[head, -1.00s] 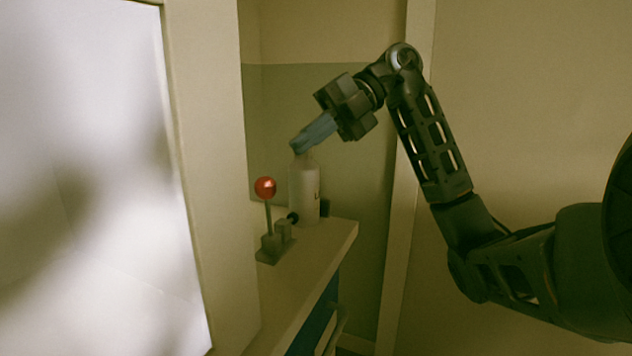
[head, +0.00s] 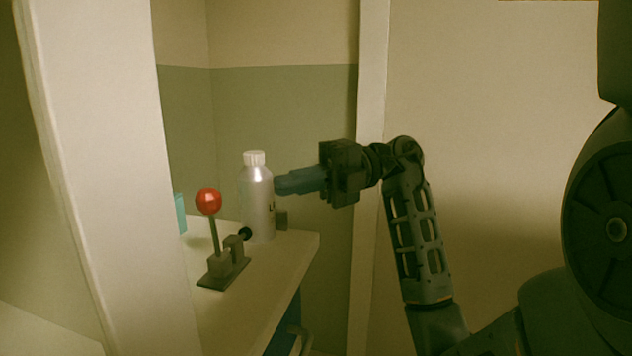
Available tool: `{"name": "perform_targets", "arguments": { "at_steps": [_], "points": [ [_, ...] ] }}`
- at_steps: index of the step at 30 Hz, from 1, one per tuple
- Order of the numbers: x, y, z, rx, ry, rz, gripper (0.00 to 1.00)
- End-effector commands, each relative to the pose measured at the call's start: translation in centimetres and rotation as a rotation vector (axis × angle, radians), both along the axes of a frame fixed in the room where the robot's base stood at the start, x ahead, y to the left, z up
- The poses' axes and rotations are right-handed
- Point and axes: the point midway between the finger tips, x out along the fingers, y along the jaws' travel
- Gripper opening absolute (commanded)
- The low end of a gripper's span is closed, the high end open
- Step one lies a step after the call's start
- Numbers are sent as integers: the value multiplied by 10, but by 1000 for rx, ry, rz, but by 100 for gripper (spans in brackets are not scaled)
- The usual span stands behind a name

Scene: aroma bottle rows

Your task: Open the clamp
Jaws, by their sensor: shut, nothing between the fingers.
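The clamp (head: 222,264) is a small dark toggle clamp on the counter top, with an upright lever that ends in a red ball (head: 208,201). A black-tipped spindle (head: 245,234) points right toward the base of a silver-white bottle (head: 257,205); I cannot tell whether it touches. The bottle stands upright with a white cap. My gripper (head: 278,185) is shut and empty, pointing left, at the right side of the bottle's upper body in the picture. I cannot tell whether it touches the bottle.
A pale counter (head: 265,287) holds the clamp and bottle. A small dark block (head: 281,220) sits right of the bottle, and a teal object (head: 180,213) shows partly at left. A wide pale post (head: 105,150) fills the near left. A wall edge (head: 371,90) stands behind my arm.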

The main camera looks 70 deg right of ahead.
Motion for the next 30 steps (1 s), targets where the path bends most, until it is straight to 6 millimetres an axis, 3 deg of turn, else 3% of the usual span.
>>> {"name": "perform_targets", "arguments": {
  "at_steps": [6,12,30],
  "points": [
    [28,31,-4,-1,0,4,0],
    [44,48,-4,-1,1,2,0],
    [53,53,-3,-9,0,1,0]
  ]
}}
